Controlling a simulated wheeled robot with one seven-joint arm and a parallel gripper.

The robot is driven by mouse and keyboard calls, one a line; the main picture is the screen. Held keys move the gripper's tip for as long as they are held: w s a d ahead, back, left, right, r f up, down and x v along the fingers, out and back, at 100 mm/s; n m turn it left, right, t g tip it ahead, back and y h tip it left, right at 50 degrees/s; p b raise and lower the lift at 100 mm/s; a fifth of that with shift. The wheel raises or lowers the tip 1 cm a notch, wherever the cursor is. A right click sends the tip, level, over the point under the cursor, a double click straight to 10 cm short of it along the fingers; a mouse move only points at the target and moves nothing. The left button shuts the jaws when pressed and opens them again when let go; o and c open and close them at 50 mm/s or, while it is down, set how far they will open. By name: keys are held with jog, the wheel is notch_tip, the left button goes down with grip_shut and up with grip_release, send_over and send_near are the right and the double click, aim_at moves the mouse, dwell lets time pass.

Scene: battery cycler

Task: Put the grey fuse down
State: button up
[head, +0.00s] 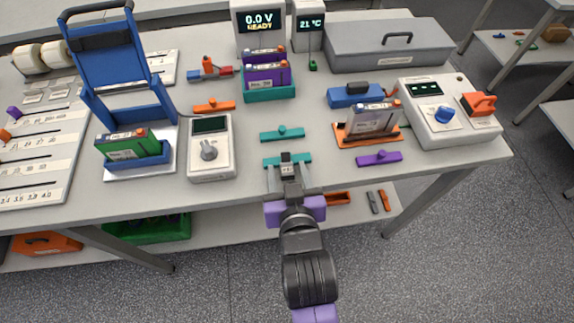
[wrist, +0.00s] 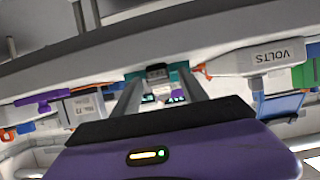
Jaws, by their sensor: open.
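A small dark grey block (head: 286,158), which looks like the grey fuse, is at the middle of a teal bar (head: 269,162) by the bench's front edge. In the wrist view the grey block (wrist: 157,71) shows between my two fingers, with teal (wrist: 133,75) beside it. My gripper (head: 288,176) is open, its fingers apart on either side of the block. I cannot tell whether either finger touches it. The block's underside is hidden.
Another teal bar (head: 282,134) lies just behind, and a purple bar (head: 379,158) to the right. A white meter (head: 211,160) stands left, an orange holder (head: 366,141) right. A lower shelf (head: 240,212) runs under the bench. Bare bench (head: 320,172) shows right of the gripper.

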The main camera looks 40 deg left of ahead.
jog(key=shift+c, duration=0.2)
grip_shut()
jog(key=shift+r, duration=0.1)
